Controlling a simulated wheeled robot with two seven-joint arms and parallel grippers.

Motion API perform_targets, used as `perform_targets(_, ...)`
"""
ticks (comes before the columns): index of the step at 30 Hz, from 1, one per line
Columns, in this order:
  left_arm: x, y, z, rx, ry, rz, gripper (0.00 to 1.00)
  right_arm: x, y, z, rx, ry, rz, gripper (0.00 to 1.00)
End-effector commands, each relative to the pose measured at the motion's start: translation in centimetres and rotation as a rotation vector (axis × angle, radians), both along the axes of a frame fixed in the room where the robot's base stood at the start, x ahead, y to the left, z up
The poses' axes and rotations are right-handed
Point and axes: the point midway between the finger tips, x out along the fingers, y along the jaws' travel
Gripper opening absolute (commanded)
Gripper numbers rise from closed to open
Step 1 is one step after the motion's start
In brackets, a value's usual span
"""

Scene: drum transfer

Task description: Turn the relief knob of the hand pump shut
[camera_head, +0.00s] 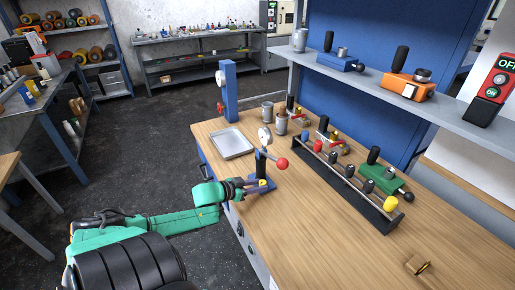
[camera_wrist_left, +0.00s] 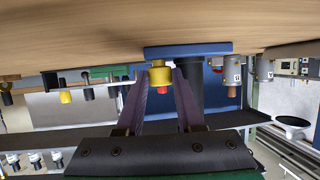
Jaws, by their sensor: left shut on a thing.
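The hand pump stands near the left edge of the wooden bench, with a blue base (camera_head: 264,187), a dark post, a white-faced gauge (camera_head: 265,138) and a red ball (camera_head: 282,163) on its lever. Its yellow relief knob (camera_head: 262,183) sits low on the side facing my left arm. My left gripper (camera_head: 257,184) is shut on this knob. In the left wrist view, which looks upside down, the yellow knob (camera_wrist_left: 159,74) lies between the two fingers, beside the blue base (camera_wrist_left: 188,50). A red tip shows beyond the knob. The knob's turn angle cannot be told. My right gripper is not in view.
A metal tray (camera_head: 233,144) lies behind the pump on the bench (camera_head: 290,245). A blue upright (camera_head: 230,92) and grey cups (camera_head: 267,111) stand farther back. A dark rack (camera_head: 340,190) with several knobbed items is to the right. The front of the bench is mostly clear.

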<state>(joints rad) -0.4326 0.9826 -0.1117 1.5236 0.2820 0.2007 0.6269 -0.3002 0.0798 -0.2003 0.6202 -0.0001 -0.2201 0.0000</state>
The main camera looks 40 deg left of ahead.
Motion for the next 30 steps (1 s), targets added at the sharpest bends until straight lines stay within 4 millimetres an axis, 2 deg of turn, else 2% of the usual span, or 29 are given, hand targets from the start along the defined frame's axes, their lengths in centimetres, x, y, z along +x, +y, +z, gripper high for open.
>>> perform_targets(4,0.0,-0.1,0.0,-0.001,0.000,0.000,0.00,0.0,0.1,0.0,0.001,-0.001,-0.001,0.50)
perform_targets(5,0.0,-0.1,0.0,-0.001,0.000,0.000,0.40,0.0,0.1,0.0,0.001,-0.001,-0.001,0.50)
perform_targets(6,0.0,-0.1,0.0,-0.001,0.000,0.000,0.55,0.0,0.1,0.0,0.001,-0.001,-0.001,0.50)
perform_targets(7,0.0,-0.1,0.0,-0.001,0.000,0.000,0.66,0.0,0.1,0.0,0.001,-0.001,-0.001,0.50)
perform_targets(19,0.0,-0.1,-0.1,-0.004,0.000,0.034,0.66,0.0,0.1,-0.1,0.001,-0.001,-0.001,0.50)
perform_targets(25,-0.1,-0.5,-0.3,-0.011,-0.003,0.180,0.66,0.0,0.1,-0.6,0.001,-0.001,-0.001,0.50)
perform_targets(30,0.0,-0.9,-0.6,-0.012,-0.005,0.342,0.66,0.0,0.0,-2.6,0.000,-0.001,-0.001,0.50)
